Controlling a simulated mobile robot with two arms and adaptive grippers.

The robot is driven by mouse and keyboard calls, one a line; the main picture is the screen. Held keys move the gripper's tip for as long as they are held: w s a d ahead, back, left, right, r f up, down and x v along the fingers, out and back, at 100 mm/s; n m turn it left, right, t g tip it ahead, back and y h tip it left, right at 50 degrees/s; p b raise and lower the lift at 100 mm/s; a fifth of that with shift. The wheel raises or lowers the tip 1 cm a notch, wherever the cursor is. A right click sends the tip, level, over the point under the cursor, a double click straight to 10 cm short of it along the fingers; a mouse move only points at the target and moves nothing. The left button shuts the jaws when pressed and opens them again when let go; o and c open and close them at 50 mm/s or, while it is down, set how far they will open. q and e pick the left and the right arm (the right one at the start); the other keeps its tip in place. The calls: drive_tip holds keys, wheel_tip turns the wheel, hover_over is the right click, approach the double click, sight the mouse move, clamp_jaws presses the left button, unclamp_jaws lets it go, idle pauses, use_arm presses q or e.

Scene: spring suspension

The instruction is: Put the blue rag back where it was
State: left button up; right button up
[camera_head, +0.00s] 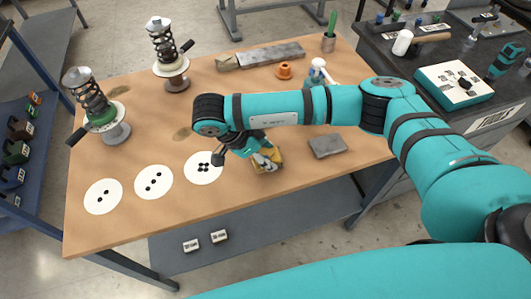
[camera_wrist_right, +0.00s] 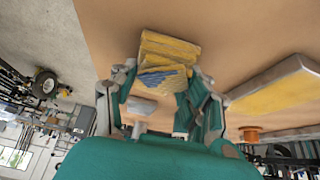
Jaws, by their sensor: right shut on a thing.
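My right gripper (camera_head: 247,154) is low over the middle of the table, shut on a folded rag (camera_head: 268,159). In the right wrist view the rag (camera_wrist_right: 170,48) looks mostly yellow and striped, with a blue patch between the fingers. The fingers hide part of it. In the head view its lower edge is at or just above the wood; I cannot tell if it touches. No separate, wholly blue rag is clear in view. My left gripper is not in view.
A flat grey block (camera_head: 328,146) lies right of the rag. White discs with black dots (camera_head: 153,181) lie at left. Two spring assemblies (camera_head: 102,108) stand at the back left. An orange part (camera_head: 284,71) and a long grey block (camera_head: 271,55) lie at the back.

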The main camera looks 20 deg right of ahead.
drive_tip(key=shift+f+b, duration=0.25)
drive_tip(key=shift+b, duration=0.05)
drive_tip(key=o, duration=1.1)
drive_tip(key=shift+r, duration=0.1)
drive_tip(key=shift+a+r+p, duration=0.2)
drive_tip(key=shift+r+p, duration=0.1)
drive_tip(key=shift+r, duration=0.15)
drive_tip(key=v, duration=1.1)
drive_tip(key=shift+r, duration=0.15)
